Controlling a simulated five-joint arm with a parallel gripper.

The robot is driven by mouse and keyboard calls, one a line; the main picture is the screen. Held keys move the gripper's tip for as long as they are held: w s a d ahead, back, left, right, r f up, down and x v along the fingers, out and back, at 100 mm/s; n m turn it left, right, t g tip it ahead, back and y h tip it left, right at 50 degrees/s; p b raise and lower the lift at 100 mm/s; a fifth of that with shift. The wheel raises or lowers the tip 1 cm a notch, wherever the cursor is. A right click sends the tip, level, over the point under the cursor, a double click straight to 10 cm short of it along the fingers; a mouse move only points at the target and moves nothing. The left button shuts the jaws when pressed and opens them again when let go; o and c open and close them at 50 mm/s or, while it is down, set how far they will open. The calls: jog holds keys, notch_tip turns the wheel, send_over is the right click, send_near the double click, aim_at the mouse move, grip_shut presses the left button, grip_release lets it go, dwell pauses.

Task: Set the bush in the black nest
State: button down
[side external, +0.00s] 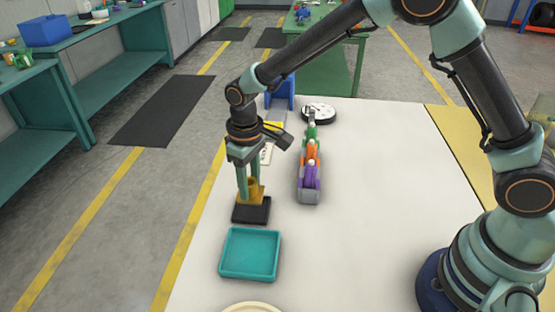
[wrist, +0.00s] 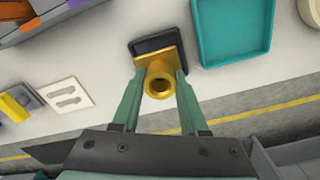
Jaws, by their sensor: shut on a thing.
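The bush is a brass-coloured, hollow, flanged piece (side external: 256,192). It also shows in the wrist view (wrist: 160,68), with its open end facing the camera. My gripper (side external: 249,190) is shut on the bush, one green finger on each side; the fingers also show in the wrist view (wrist: 158,84). The black nest is a low square block (side external: 251,213) on the white table, directly under the bush. It also shows in the wrist view (wrist: 146,47), partly covered by the bush. I cannot tell whether the bush's lower end is inside the nest or just above it.
A teal tray (side external: 250,275) lies just in front of the nest. A grey rack with purple, orange and green pieces (side external: 309,196) stands to the right. A round dial (side external: 319,112) and a blue holder (side external: 280,92) are behind.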

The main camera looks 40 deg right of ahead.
aim_at(251, 198)
jog(key=shift+f, duration=2.3)
jog(key=shift+f, duration=0.15)
jog(key=shift+c, duration=2.2)
grip_release()
